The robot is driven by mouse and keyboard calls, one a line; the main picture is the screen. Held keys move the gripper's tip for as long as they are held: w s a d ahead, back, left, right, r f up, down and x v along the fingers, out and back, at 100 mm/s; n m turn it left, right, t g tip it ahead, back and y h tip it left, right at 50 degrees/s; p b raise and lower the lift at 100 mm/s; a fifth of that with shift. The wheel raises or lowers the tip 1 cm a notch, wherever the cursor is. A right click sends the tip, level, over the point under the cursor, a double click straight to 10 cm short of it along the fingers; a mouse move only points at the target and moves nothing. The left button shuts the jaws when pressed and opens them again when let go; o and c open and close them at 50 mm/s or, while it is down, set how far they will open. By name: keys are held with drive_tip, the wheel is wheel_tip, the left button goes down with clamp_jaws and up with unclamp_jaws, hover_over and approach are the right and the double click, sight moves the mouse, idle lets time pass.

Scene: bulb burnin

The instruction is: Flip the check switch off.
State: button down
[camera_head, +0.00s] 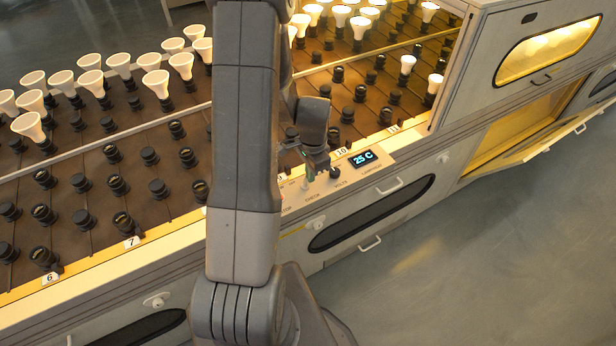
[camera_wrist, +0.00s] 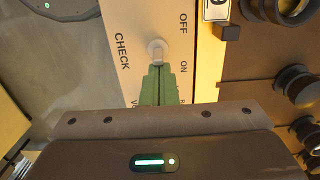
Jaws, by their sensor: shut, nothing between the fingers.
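The check switch (camera_wrist: 157,48) is a small pale toggle with a round collar on a cream panel. In the wrist view, CHECK is printed left of it, OFF to its upper right and ON to its lower right. Its lever appears to point toward the ON side, but its tilt is hard to judge. In the head view the switch (camera_head: 305,184) stands below my fingers. My gripper (camera_wrist: 159,72) is shut and empty, its green fingertips right at the lever's ON side; I cannot tell whether they touch. It also shows in the head view (camera_head: 307,172), partly behind my arm.
A dark knob (camera_head: 335,172) marked VOLTS and a display (camera_head: 363,158) reading 25 C sit right of the switch. Racks of sockets and white bulbs (camera_head: 155,82) lie behind the panel. A drawer handle (camera_head: 388,188) juts from the front. The floor at right is clear.

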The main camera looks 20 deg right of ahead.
drive_tip(key=shift+a+f+h+b, duration=0.2)
drive_tip(key=shift+a+h+b, duration=0.45)
drive_tip(key=shift+b, duration=1.3)
drive_tip(key=h+b, duration=0.1)
drive_tip(key=b, duration=0.3)
drive_tip(key=shift+a+f+h, duration=0.1)
drive_tip(key=shift+h, duration=0.25)
drive_tip(key=shift+r, duration=0.5)
drive_tip(key=shift+p+v, duration=0.5)
drive_tip(key=shift+v, duration=0.3)
drive_tip(key=shift+s, duration=0.1)
